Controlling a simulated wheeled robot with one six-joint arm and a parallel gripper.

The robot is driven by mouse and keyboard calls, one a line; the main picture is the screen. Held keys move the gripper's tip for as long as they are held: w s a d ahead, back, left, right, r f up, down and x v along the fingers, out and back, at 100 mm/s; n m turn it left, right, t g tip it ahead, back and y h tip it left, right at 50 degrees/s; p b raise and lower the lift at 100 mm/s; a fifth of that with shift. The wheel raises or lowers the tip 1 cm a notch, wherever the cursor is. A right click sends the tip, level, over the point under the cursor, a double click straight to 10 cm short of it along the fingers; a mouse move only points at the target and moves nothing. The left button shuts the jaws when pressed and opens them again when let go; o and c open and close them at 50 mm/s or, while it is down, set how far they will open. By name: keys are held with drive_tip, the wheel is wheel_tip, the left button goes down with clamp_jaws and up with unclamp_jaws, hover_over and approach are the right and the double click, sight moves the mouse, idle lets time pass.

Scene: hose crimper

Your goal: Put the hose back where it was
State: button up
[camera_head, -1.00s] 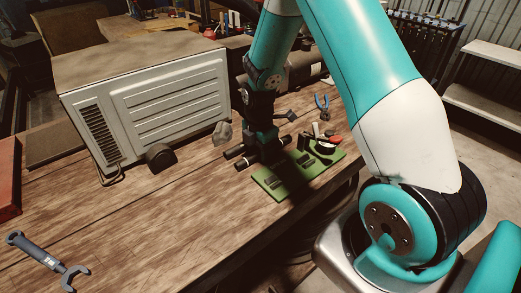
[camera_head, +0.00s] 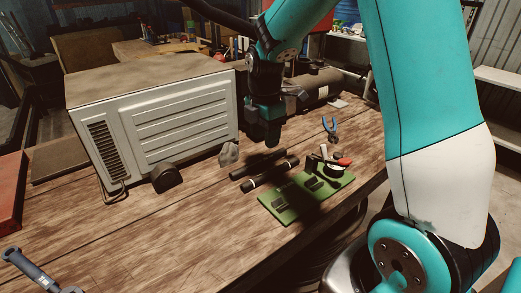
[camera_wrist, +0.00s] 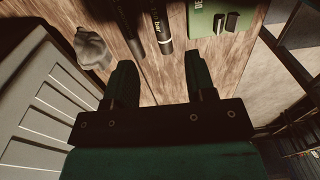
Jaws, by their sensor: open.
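Two short black hoses lie side by side on the wooden workbench, the rear hose (camera_head: 257,164) and the front hose (camera_head: 271,175). I cannot tell which one the task means. My gripper (camera_head: 266,145) is above and behind the hoses, apart from them. In the wrist view my gripper (camera_wrist: 162,75) has its two green fingers spread with nothing between them.
A green board (camera_head: 297,205) with black blocks lies right of the hoses. The front-left bench is mostly clear.

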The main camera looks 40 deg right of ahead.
drive_tip(key=s+a+r+m+y, duration=0.2)
drive_tip(key=s+a+r+m, duration=0.2)
drive_tip(key=s+a, duration=0.6)
drive_tip(key=s+a+r+m+y, duration=0.2)
drive_tip(key=s+a+r+m, duration=0.3)
drive_tip(key=s+a, duration=0.5)
drive_tip(key=shift+s+m, duration=1)
drive_tip(key=shift+s, duration=0.2)
drive_tip(key=shift+r, duration=0.1)
